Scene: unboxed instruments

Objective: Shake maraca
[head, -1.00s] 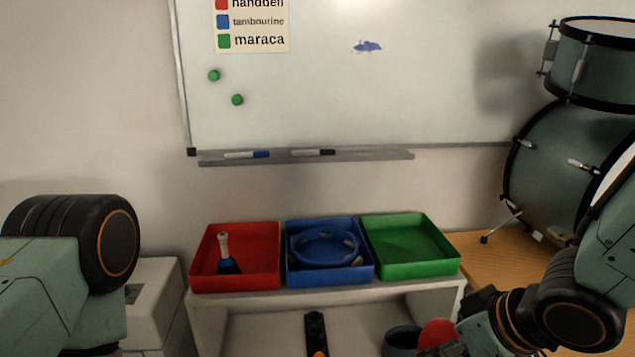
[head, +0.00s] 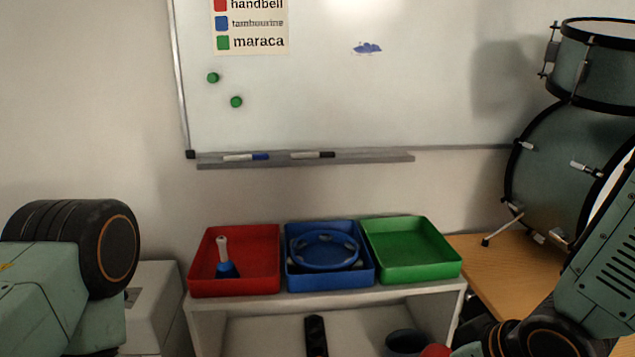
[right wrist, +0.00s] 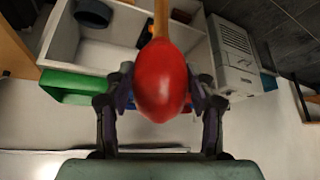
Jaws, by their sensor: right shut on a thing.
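The maraca has a red round head (right wrist: 160,80) and a pale wooden handle (right wrist: 161,18). In the right wrist view my right gripper (right wrist: 160,98) is shut on the red head, with a finger on each side. In the head view only the top of the red head (head: 436,351) shows at the bottom edge, and the right gripper is hidden below the frame. The green tray (head: 411,275) on the shelf is empty. My left gripper is out of view; only part of that arm shows at the left.
A red tray (head: 237,287) holds a handbell (head: 225,262), and a blue tray (head: 329,280) holds a tambourine (head: 325,248). A dark cup (head: 405,342) and a black object (head: 316,336) are in front, lower down. Drums (head: 565,160) stand at the right. A whiteboard (head: 340,80) is behind.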

